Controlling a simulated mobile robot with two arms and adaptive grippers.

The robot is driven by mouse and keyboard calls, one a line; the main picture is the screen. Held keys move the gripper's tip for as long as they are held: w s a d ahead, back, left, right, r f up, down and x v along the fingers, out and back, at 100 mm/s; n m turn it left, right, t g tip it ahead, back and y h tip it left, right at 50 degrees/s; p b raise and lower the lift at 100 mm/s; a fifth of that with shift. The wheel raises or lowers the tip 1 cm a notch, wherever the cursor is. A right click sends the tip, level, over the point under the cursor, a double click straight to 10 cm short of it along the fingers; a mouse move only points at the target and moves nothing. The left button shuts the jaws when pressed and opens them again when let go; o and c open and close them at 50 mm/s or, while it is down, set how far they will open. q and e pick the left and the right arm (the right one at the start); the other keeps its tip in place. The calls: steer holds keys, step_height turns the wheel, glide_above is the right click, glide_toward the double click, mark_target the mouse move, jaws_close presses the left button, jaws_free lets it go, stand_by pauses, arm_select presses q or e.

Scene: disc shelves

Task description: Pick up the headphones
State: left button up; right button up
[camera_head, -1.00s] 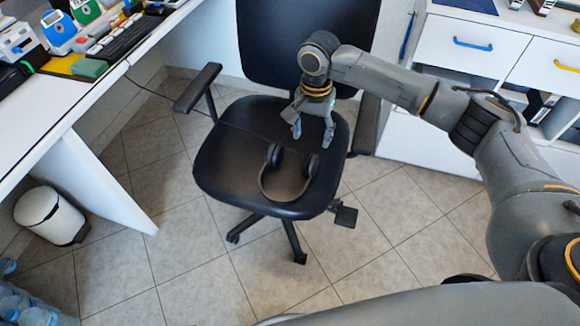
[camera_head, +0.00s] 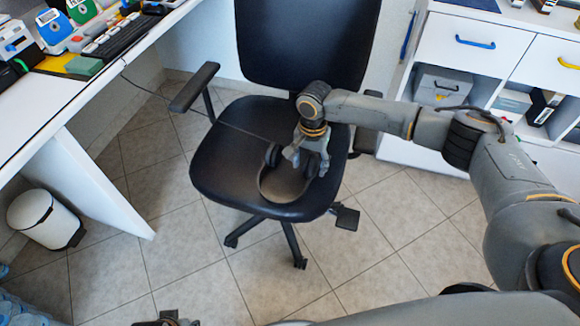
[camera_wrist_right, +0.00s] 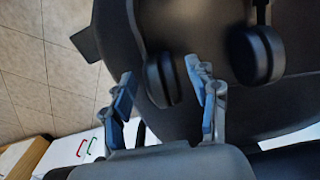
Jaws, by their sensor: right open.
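The dark headphones (camera_head: 263,184) lie on the black seat of an office chair (camera_head: 225,175), band toward me and ear cups toward the backrest. My right gripper (camera_head: 307,164) is open and points down over the ear cups, partly hiding the right one. In the right wrist view, one ear cup of the headphones (camera_wrist_right: 258,55) is outside the fingers. The other appears between the open fingertips of the gripper (camera_wrist_right: 160,78); I cannot tell whether they touch it.
The chair's armrest (camera_head: 194,87) rises at the left of the seat, and its backrest (camera_head: 308,45) stands behind. A white desk (camera_head: 50,115) is at the left, with a white bin (camera_head: 45,218) below. A white drawer unit (camera_head: 470,55) is at the right.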

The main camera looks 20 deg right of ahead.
steer(key=shift+f, duration=0.3)
steer(key=shift+c, duration=0.3)
steer(key=c, duration=1.1)
jaws_close()
steer(key=shift+r, duration=0.15)
